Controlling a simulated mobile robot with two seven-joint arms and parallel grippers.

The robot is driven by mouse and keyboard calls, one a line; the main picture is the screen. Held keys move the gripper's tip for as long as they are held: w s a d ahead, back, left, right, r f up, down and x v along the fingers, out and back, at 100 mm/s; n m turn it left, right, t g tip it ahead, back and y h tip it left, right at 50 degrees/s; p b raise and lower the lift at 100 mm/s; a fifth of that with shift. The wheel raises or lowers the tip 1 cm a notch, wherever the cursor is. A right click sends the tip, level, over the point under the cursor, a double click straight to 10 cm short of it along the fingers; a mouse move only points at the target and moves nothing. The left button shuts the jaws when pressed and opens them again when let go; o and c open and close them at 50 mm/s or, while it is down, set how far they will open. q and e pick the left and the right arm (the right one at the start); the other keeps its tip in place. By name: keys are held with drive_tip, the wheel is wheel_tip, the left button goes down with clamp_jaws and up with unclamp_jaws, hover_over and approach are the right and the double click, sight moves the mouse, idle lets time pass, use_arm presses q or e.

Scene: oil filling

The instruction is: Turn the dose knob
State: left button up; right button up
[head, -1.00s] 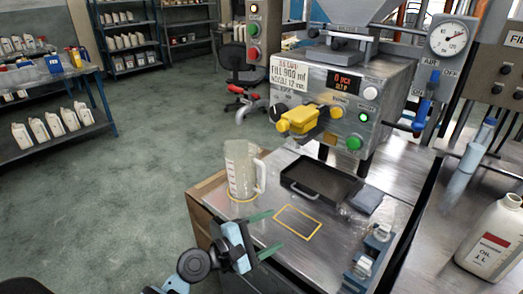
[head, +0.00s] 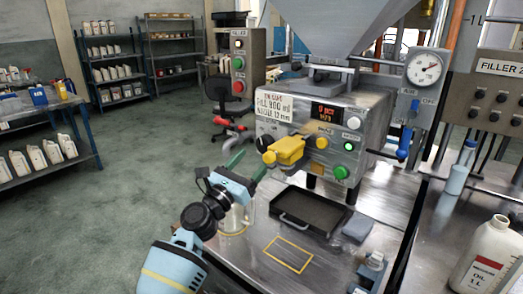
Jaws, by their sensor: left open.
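The filling machine (head: 375,125) stands at the back of the steel table with its control panel facing me. A round black knob (head: 263,142) sits at the panel's left, below the fill label; I cannot tell for sure that it is the dose knob. A yellow nozzle block (head: 287,151) sticks out beside it. My left gripper (head: 248,166) is open, its two green fingers pointing up toward the panel's left side. It appears apart from the knob and holds nothing. The clear jug (head: 243,215) is mostly hidden behind it. My right gripper is not in view.
A black drip tray (head: 311,212) lies below the nozzle, with a yellow square outline (head: 288,255) in front. Yellow and green buttons and a small display (head: 326,112) are on the panel. A white oil bottle (head: 485,258) stands at the right.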

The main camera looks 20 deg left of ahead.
sight(262, 149)
use_arm(q)
drive_tip(key=x, duration=0.3)
drive_tip(key=shift+w+d, duration=0.1)
drive_tip(key=shift+w, duration=0.25)
drive_tip(key=shift+w+d+r, duration=0.15)
drive_tip(key=shift+w+r, duration=0.1)
drive_tip(key=shift+w, duration=0.25)
drive_tip(key=shift+w+d+r+b, duration=0.1)
drive_tip(key=shift+w+b, duration=0.05)
drive_tip(key=shift+b, duration=0.15)
drive_tip(key=c, duration=1)
